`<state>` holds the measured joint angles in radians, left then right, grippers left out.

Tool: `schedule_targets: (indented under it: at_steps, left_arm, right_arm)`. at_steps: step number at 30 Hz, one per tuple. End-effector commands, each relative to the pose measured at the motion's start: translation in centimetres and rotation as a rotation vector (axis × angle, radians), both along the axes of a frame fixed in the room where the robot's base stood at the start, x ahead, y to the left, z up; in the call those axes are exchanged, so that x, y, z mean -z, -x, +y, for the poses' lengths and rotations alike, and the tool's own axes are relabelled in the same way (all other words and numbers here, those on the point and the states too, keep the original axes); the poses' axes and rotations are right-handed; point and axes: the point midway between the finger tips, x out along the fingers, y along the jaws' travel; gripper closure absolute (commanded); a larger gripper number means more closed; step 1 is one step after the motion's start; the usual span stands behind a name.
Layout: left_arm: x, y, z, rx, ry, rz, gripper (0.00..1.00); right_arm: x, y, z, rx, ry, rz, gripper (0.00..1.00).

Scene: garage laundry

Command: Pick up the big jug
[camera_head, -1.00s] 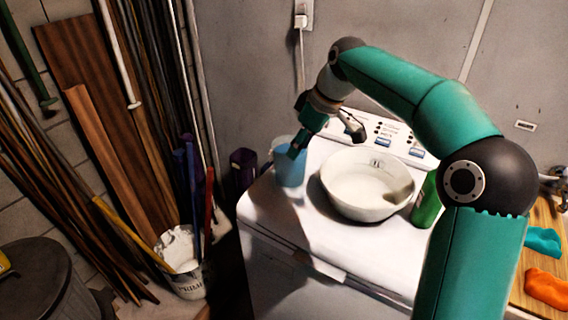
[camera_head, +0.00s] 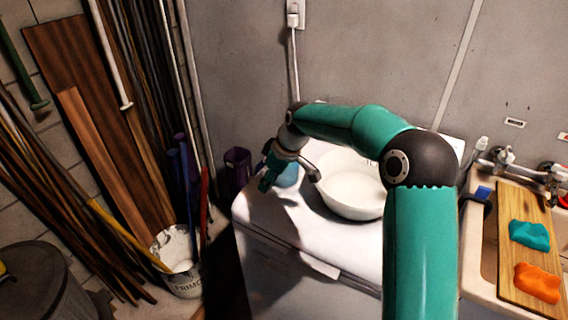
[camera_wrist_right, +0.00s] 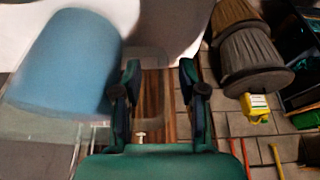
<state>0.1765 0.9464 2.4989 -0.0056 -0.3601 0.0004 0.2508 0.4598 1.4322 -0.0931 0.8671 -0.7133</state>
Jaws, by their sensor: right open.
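The blue jug (camera_head: 288,178) stands at the left rear of the white washer top, partly covered by my right gripper in the head view. In the wrist view the jug (camera_wrist_right: 68,62) fills the upper left, beside the fingers and not between them. My right gripper (camera_head: 289,177) is open and just above or in front of the jug; I cannot tell if it touches. In the wrist view the gripper (camera_wrist_right: 158,75) shows a clear gap between its two fingers. My left gripper is out of view.
A white bowl (camera_head: 350,192) sits right of the jug on the washer (camera_head: 270,222). A purple container (camera_head: 237,168) stands left of the washer. A paint bucket (camera_head: 183,283) holds poles. A board (camera_head: 510,262) with teal and orange cloths lies over the sink at right.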

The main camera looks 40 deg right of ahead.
Motion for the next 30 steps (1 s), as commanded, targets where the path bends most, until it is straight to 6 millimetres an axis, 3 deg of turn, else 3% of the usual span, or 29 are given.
schedule_targets:
  at_steps: [9, 17, 30]
  left_arm:
    - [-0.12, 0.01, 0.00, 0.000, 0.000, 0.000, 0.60]
    - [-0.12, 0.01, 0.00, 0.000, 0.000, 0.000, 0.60]
    - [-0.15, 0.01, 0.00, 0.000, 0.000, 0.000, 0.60]
  right_arm:
    - [0.79, -0.27, 0.12, 0.000, 0.001, 0.000, 0.58]
    - [0.75, -0.26, 0.12, 0.000, 0.001, 0.000, 1.00]
    - [0.50, -0.34, 0.02, 0.001, 0.002, -0.007, 1.00]
